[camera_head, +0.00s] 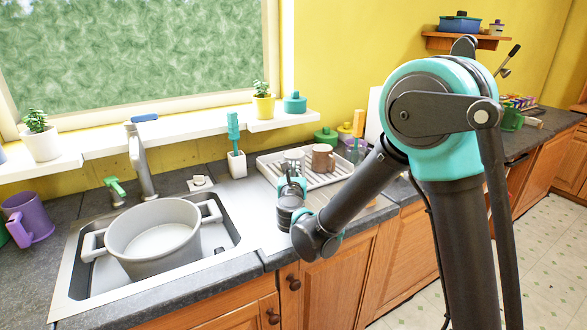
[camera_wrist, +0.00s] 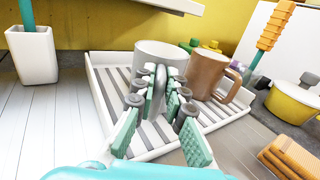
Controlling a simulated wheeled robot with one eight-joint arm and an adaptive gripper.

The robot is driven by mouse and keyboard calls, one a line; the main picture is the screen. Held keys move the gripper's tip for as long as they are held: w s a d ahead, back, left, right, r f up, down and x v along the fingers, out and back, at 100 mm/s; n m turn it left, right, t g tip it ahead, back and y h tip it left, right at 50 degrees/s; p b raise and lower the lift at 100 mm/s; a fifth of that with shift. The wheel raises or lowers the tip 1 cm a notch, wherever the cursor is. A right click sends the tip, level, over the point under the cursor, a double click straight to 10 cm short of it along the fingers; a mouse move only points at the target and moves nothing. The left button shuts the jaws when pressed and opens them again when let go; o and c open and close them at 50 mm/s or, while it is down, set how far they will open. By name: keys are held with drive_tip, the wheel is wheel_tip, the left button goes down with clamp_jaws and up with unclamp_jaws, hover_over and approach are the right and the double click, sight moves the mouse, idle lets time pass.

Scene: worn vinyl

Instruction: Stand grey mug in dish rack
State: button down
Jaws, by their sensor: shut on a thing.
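The grey mug (camera_wrist: 163,54) is light grey and upright, over the slatted base of the white dish rack (camera_wrist: 98,92). My gripper (camera_wrist: 158,92) is shut on the near side of the mug, its teal-padded fingers hiding part of it. In the head view the mug (camera_head: 294,156) shows beyond my gripper (camera_head: 291,186), at the left part of the dish rack (camera_head: 268,170). I cannot tell whether the mug's base touches the slats.
A brown mug (camera_wrist: 209,72) stands in the rack just right of the grey mug. A white holder with a teal brush (camera_head: 236,160) stands left of the rack. The sink (camera_head: 80,285) holds a large grey pot (camera_head: 150,240). A yellow pot (camera_wrist: 293,101) and a wooden block (camera_wrist: 290,158) are to the right.

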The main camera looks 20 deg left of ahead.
drive_tip(key=shift+f, duration=0.3)
idle(0.5)
drive_tip(key=c, duration=1.5)
unclamp_jaws()
drive_tip(key=shift+s, duration=0.15)
drive_tip(key=shift+v, duration=3.85)
drive_tip(key=shift+s+d, duration=0.1)
drive_tip(key=v, duration=1.2)
